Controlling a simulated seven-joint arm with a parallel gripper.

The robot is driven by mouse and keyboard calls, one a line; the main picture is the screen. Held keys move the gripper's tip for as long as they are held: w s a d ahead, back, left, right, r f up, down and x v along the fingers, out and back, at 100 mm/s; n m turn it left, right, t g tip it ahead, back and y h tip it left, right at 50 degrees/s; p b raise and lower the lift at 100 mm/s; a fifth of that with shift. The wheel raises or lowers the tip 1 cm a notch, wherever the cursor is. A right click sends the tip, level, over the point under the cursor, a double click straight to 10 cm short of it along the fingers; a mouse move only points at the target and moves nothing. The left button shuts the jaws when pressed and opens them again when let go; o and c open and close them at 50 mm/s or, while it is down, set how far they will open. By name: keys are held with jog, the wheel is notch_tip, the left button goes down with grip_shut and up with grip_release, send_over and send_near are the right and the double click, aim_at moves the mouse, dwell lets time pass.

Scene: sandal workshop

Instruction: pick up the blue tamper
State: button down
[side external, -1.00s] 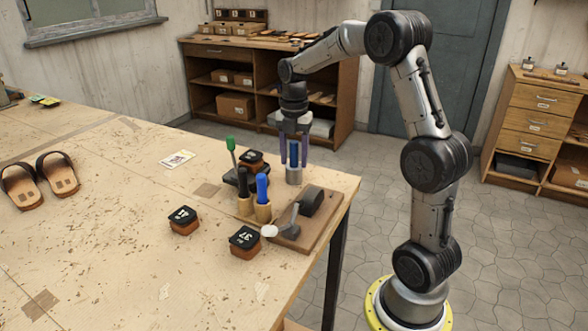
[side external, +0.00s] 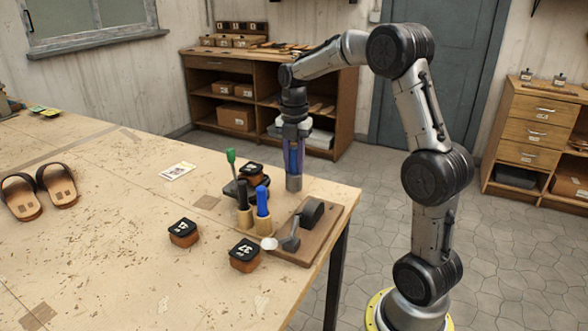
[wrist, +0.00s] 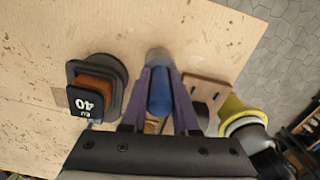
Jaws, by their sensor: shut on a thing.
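The blue tamper (side external: 293,184) stands upright near the far right edge of the workbench, with a blue handle and a silver-grey cylindrical base. My gripper (side external: 294,164) points straight down, its purple fingers shut on the blue handle. The base appears to rest on the bench. In the wrist view, the blue handle (wrist: 160,95) lies between the two fingers, and the grey base (wrist: 157,57) shows beyond it. The fingers hide part of the handle in the side view.
Close by stand a blue-handled tool (side external: 262,203) and a black-handled tool (side external: 244,216) on wooden bases, a green-handled tool (side external: 231,157), and a wooden board (side external: 322,235) with dark parts. Size blocks (side external: 183,232) and sandals (side external: 58,185) lie left.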

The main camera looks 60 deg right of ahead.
jog(key=s+a+r, duration=0.6)
jog(key=s+r, duration=0.5)
jog(key=s, duration=0.1)
jog(key=shift+s+a+r, duration=0.15)
jog(key=shift+a+r, duration=0.05)
jog(key=shift+a, duration=0.2)
jog(key=c, duration=1.3)
grip_release()
grip_shut()
